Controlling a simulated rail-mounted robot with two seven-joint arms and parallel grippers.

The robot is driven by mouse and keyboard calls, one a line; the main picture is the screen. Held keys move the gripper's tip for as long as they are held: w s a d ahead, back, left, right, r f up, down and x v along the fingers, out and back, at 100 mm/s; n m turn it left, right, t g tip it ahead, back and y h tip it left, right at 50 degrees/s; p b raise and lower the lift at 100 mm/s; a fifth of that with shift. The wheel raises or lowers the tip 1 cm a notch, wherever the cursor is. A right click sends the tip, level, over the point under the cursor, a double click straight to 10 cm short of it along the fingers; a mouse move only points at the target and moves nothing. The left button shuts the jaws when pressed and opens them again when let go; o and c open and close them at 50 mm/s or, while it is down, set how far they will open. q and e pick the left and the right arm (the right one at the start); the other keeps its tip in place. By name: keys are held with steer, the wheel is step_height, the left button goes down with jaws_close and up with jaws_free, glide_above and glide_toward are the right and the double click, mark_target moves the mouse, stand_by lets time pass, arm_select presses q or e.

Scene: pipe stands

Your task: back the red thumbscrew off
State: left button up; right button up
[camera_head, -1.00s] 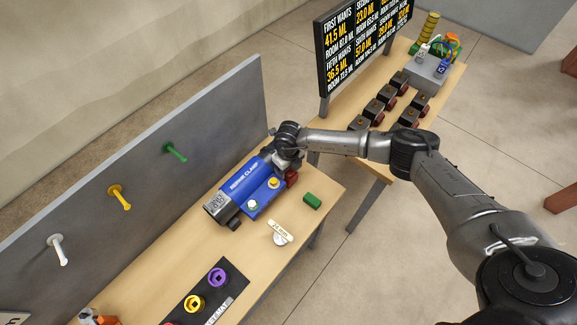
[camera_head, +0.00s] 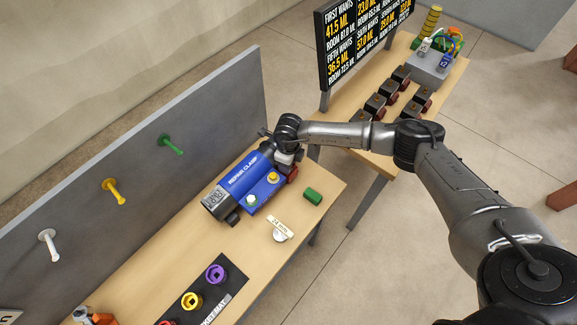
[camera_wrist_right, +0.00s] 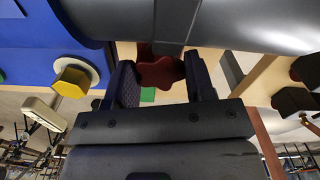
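The red thumbscrew (camera_wrist_right: 160,72) shows in the right wrist view as a dark red lobed knob under a grey bracket. It also shows in the head view (camera_head: 292,173), at the right end of the blue repair clamp (camera_head: 246,178). My right gripper (camera_wrist_right: 162,82) has one finger on each side of the thumbscrew, and the knob fills the gap between them. It looks shut on the knob; the exact contact is partly hidden. In the head view my right gripper (camera_head: 288,158) covers part of the clamp's end. My left gripper is not in view.
A yellow hex nut (camera_wrist_right: 72,82) sits on the clamp beside my fingers. A grey panel with pegs (camera_head: 140,170) stands behind. A socket mat (camera_head: 215,295) lies at the front.

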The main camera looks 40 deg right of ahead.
steer(key=o, duration=0.3)
steer(key=shift+r, duration=0.15)
steer(key=shift+r+p, duration=0.6)
steer(key=shift+p, duration=0.05)
step_height(320, 180, up, 5)
steer(key=p, duration=0.3)
steer(key=shift+f, duration=0.15)
